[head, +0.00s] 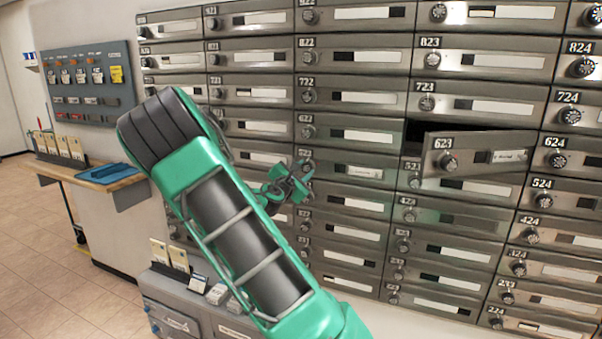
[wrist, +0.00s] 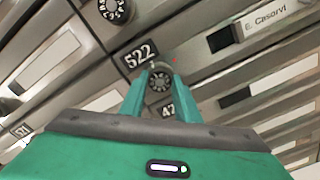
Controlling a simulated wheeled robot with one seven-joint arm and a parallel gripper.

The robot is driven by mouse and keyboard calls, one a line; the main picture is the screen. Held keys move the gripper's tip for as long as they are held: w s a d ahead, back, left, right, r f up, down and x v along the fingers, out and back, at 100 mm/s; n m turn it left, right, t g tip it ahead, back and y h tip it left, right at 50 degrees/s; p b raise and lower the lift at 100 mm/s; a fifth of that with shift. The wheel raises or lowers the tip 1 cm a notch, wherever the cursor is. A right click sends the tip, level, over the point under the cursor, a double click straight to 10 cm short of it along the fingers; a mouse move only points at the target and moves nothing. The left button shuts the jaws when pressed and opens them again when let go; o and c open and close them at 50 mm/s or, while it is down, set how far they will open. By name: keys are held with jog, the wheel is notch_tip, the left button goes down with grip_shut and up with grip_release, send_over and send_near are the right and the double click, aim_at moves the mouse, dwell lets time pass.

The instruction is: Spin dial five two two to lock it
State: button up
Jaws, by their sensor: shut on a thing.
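The box marked 522 has a dark number plate (wrist: 140,56) in the wrist view, and its small black numbered dial (wrist: 159,82) sits just below the plate. My gripper (wrist: 160,84) has its two green fingers closed on either side of this dial. In the head view, my gripper (head: 303,176) reaches the left end of the 522 door (head: 345,170), which lies level with its neighbours. My fingers hide most of the dial there. I cannot read where the dial points.
The box 623 door (head: 475,160) stands ajar to the right, with a dark gap above it. Other metal mailbox doors with dials surround my gripper. A grey cabinet (head: 190,315) with cards stands low at left, and a wooden shelf (head: 95,178) is farther left.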

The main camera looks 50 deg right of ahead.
jog(key=m, duration=0.7)
jog(key=shift+w+a+f, duration=0.1)
jog(key=shift+w, duration=0.05)
jog(key=m, duration=0.4)
jog(key=shift+f, duration=0.1)
jog(key=m, duration=0.4)
jog(key=shift+f, duration=0.1)
jog(key=m, duration=0.6)
jog(key=shift+a+f+m, duration=0.1)
jog(key=shift+m, duration=0.3)
jog(key=m, duration=0.5)
jog(key=shift+m, duration=0.3)
jog(key=shift+w, duration=0.1)
jog(key=o, duration=1)
jog(key=shift+o, duration=0.2)
jog(key=shift+m, duration=0.3)
